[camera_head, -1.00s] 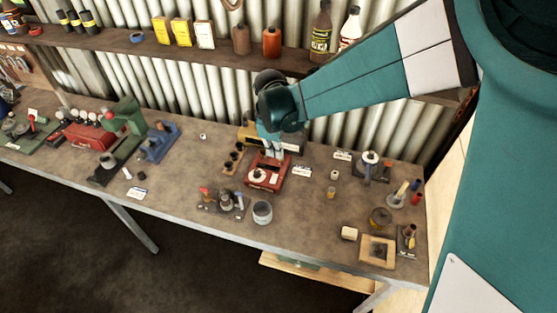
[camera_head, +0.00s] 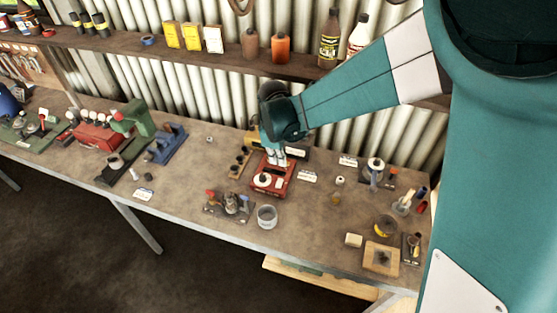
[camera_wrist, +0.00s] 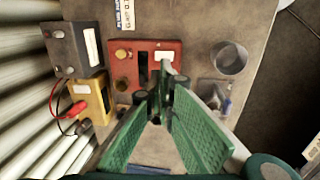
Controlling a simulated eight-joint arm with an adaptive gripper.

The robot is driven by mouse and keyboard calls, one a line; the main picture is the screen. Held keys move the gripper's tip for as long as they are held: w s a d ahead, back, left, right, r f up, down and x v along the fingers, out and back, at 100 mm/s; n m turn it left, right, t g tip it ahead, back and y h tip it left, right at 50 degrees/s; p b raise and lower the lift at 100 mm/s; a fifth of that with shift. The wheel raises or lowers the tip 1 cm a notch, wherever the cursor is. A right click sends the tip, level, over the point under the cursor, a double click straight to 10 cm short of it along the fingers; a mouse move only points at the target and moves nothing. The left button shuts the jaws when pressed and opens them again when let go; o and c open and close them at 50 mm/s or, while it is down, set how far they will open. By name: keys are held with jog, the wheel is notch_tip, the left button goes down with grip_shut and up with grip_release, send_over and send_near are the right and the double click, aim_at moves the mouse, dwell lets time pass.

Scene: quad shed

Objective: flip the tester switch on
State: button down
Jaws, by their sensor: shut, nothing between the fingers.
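The tester appears to be the red box (camera_head: 284,188) on the bench, with a round white part on its front half. In the wrist view the red box (camera_wrist: 122,48) has a dark slot, a brass knob and a small white label on its face. I cannot clearly make out the switch lever; my fingers cover part of the box. My gripper (camera_head: 276,158) points down at the back half of the box. In the wrist view its green fingers (camera_wrist: 162,88) are shut and empty, with the tips over the box's edge. I cannot tell whether they touch it.
A yellow box (camera_wrist: 95,98) with red and black leads and a grey box (camera_wrist: 73,48) stand beside the tester. A grey cup (camera_head: 267,217) and a small fixture (camera_head: 230,204) sit in front. A white label (camera_head: 307,176) lies to the right. The corrugated wall is close behind.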

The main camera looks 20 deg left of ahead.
aim_at(279, 184)
jog(key=shift+w+f+p, duration=0.3)
jog(key=shift+f, duration=1.8)
jog(key=shift+w+f+p, duration=0.25)
jog(key=shift+f, duration=1.85)
jog(key=shift+w+f+p, duration=0.3)
jog(key=shift+f, duration=1.8)
jog(key=shift+f, duration=0.1)
jog(key=shift+w+f+g+b, duration=0.2)
jog(key=shift+f+g+b, duration=0.25)
jog(key=shift+b, duration=0.45)
jog(key=shift+s+r, duration=0.1)
jog(key=shift+r, duration=0.1)
jog(key=shift+s, duration=0.75)
jog(key=shift+r, duration=0.15)
